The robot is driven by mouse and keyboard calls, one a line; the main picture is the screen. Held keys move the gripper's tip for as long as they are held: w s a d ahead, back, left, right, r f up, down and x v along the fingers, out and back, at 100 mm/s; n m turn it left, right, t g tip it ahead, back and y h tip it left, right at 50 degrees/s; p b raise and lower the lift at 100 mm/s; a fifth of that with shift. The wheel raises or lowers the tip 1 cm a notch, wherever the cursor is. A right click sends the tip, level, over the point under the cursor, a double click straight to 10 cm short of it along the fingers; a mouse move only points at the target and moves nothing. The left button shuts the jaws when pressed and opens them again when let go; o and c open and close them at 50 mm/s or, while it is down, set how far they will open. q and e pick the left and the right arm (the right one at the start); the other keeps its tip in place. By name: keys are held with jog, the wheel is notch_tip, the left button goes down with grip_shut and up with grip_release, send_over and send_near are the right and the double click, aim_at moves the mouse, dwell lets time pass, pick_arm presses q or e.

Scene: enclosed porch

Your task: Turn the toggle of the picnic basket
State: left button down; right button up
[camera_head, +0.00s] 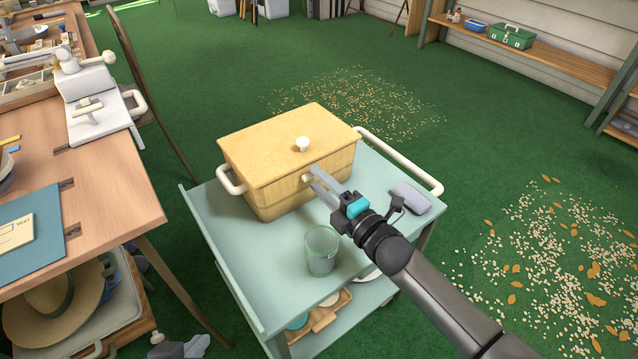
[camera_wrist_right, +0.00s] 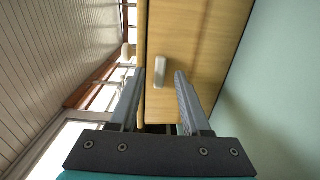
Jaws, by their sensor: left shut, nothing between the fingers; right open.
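The picnic basket (camera_head: 285,160) is a pale wooden box with a lid, standing on the light teal cart. Its small cream toggle (camera_head: 306,179) sits on the front face, just under the lid. In the right wrist view the toggle (camera_wrist_right: 160,72) is a short pale bar on the basket front (camera_wrist_right: 200,50), ahead of the gap between my fingers. My right gripper (camera_head: 322,183) is open, its fingertips close to the toggle; contact cannot be told. A round white knob (camera_head: 302,144) tops the lid. My left gripper is not in view.
A clear greenish cup (camera_head: 321,252) stands on the cart (camera_head: 265,285) close to my right wrist. A grey flat object (camera_head: 410,197) lies right of my gripper. A wooden table (camera_head: 110,190) stands at left. Cream handles (camera_head: 232,180) stick out from the basket.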

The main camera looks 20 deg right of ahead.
jog(key=shift+w+a, duration=0.15)
jog(key=shift+w, duration=0.2)
grip_shut()
dwell(0.3)
